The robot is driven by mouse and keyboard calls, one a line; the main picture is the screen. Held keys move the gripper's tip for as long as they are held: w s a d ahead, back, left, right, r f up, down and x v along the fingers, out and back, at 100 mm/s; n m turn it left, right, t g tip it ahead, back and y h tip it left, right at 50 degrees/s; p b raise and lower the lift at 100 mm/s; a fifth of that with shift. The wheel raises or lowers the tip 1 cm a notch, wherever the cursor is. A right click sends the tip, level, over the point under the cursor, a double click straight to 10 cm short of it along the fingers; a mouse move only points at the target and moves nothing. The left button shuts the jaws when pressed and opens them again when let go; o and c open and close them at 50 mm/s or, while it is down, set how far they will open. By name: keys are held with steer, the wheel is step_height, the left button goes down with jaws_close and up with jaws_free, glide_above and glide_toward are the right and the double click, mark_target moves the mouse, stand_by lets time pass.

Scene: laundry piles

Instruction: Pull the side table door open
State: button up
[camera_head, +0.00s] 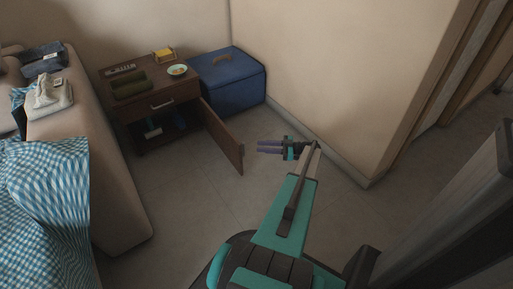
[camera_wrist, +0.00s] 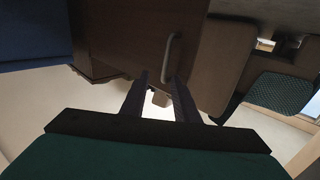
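The side table (camera_head: 184,92) is brown wood and stands against the back wall. Its door (camera_head: 224,140) hangs from the right side and stands wide open, swung out toward the room, with the lower compartment showing. My gripper (camera_head: 258,147) is to the right of the door's free edge, pointing left, apart from it.
A blue box (camera_head: 232,85) stands right of the table, by the wall. A drawer with a handle (camera_head: 161,105) is above the open compartment. A bowl (camera_head: 177,70) and folded cloths sit on top. A sofa (camera_head: 115,190) is at left. Floor between sofa and door is clear.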

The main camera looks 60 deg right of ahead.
steer(key=shift+b+v, duration=1.15)
steer(key=shift+v, duration=1.5)
steer(key=shift+r, duration=0.15)
